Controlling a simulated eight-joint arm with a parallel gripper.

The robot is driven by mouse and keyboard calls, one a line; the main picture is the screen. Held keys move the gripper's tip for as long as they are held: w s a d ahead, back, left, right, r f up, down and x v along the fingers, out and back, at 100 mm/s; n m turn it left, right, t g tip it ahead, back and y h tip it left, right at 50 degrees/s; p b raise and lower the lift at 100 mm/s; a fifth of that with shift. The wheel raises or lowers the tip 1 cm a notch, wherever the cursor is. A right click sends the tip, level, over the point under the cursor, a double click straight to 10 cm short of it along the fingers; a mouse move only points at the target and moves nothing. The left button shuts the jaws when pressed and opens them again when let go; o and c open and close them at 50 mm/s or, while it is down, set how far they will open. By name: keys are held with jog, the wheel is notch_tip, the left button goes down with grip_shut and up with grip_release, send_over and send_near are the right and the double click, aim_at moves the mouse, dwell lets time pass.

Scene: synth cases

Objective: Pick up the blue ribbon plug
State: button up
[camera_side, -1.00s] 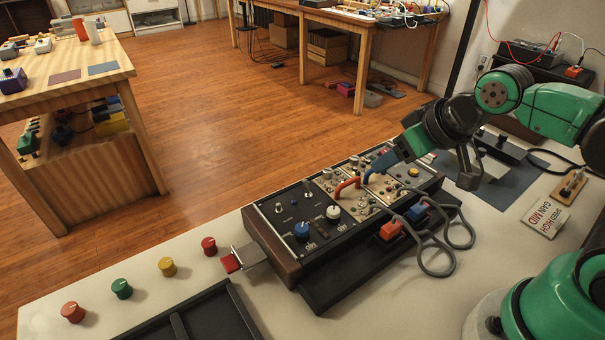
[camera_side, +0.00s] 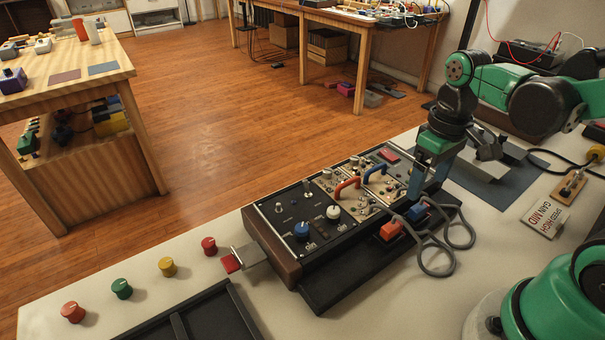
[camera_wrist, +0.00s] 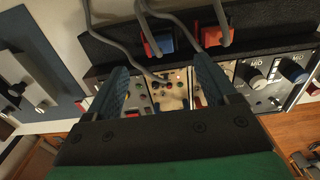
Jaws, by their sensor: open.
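The blue ribbon plug (camera_side: 417,212) sits at the front right edge of the black panel unit (camera_side: 285,262), with a grey cable looping from it to the counter. In the wrist view the blue plug (camera_wrist: 160,45) is beyond the fingertips, roughly in line with the gap between them. My gripper (camera_side: 416,190) points down over the right end of the panel, just behind the blue plug. In the wrist view my gripper (camera_wrist: 160,75) is open with nothing between its fingers. I cannot tell its exact height above the panel.
An orange plug (camera_side: 390,230) with its own grey cable sits beside the blue one. Red and blue arched patch leads (camera_side: 347,184) rise from the panel. Several coloured knobs (camera_side: 168,266) and a black tray (camera_side: 190,318) lie left. A label card (camera_side: 543,217) lies right.

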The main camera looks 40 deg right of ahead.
aim_at(420, 206)
jog(key=shift+f, duration=2.75)
grip_shut()
jog(key=shift+r, duration=0.15)
notch_tip(420, 206, up, 23)
